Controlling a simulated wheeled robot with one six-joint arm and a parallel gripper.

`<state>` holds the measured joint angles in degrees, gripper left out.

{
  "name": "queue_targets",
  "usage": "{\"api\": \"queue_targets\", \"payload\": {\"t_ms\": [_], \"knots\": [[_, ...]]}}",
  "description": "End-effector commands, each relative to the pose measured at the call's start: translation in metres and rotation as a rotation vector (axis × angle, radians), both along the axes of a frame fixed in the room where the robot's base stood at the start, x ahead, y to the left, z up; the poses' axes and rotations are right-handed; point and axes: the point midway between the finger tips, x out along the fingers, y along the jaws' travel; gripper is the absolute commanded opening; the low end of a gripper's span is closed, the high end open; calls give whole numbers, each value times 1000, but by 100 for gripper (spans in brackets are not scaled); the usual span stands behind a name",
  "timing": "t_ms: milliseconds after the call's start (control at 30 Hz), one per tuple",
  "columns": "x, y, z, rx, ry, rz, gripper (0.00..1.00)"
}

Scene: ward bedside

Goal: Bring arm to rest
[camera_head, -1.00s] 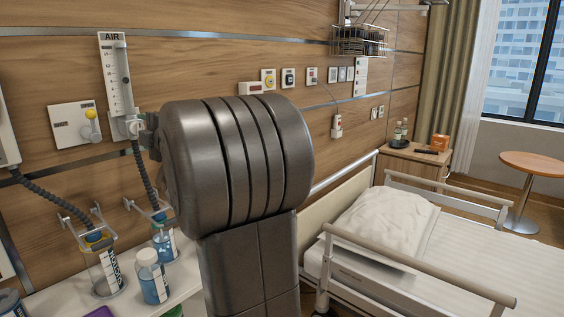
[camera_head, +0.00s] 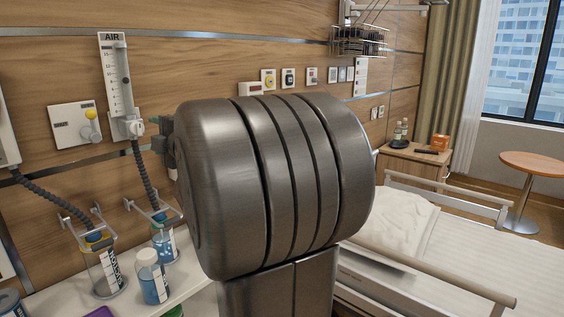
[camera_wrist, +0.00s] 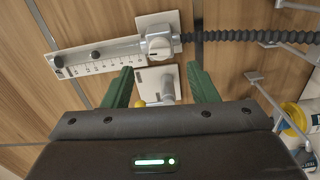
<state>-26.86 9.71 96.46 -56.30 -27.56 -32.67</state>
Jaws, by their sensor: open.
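My arm fills the middle of the head view as large dark grey rounded links and hides much of the wall and bed behind it. My gripper is mostly hidden there. In the wrist view my gripper (camera_wrist: 160,69) shows two green fingers spread apart, with nothing held between them. Beyond the fingertips is the wall with the AIR flowmeter (camera_wrist: 98,60), its white knob (camera_wrist: 158,43) and a wall outlet (camera_wrist: 170,82). I cannot tell the exact gap to the wall. The AIR flowmeter (camera_head: 117,82) also shows left of my arm in the head view.
A white shelf (camera_head: 190,296) with bottles (camera_head: 152,280) stands at lower left, below hoses (camera_head: 145,180). The bed rail (camera_head: 430,268) and pillow (camera_head: 405,222) lie right of my arm. A bedside cabinet (camera_head: 405,160), wire basket (camera_head: 360,42) and round table (camera_head: 535,165) are farther back.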

Motion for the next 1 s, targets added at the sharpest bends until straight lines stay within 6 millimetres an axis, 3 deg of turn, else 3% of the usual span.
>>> {"api": "queue_targets", "payload": {"t_ms": [433,1000], "knots": [[53,63,0,1,2,2,53],[49,61,2,402,474,0,53]]}}
